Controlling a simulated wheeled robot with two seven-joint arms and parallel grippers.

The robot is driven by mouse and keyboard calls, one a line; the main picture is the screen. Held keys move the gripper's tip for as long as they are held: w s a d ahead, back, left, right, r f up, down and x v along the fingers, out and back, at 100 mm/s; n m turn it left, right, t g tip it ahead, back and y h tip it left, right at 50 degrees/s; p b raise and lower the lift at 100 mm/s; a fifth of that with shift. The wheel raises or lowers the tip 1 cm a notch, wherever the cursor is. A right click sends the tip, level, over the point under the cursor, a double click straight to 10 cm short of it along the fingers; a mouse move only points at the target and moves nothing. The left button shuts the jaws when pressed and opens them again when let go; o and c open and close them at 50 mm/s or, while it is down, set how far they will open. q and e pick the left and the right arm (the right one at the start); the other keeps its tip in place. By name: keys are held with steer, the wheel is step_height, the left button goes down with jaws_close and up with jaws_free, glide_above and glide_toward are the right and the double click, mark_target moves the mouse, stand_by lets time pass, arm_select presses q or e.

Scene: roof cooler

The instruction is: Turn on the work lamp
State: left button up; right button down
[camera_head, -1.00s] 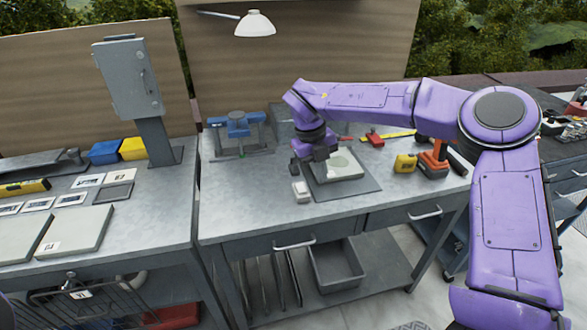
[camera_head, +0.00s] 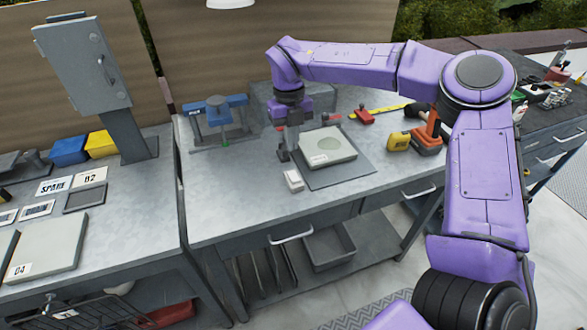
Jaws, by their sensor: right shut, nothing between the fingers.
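The white lamp shade (camera_head: 231,3) hangs at the top edge and is mostly cut off. No glow shows on it. A small white box (camera_head: 293,181) lies on the grey workbench (camera_head: 230,205), left of a dark mat (camera_head: 353,172). It may be a switch, but its details are too small to tell. My right gripper (camera_head: 284,157) points down just behind the white box and is shut and empty. A small gap seems to lie between fingertips and box; contact is unclear. My left gripper is not in view.
A pale square plate (camera_head: 328,147) rests on the mat. A grey cabinet (camera_head: 83,65) stands on the left bench. The bench's front left is clear.

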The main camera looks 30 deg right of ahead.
mark_target(295, 180)
steer(key=f, duration=0.3)
steer(key=s+f+p, duration=0.1)
steer(key=f, duration=0.2)
steer(key=f+p, duration=0.1)
steer(key=f, duration=0.2)
steer(key=shift+s, duration=0.25)
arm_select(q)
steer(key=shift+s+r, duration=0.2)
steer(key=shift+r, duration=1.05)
arm_select(e)
steer(key=shift+s+f, duration=0.15)
steer(key=shift+f, duration=0.05)
steer(key=shift+a, duration=0.1)
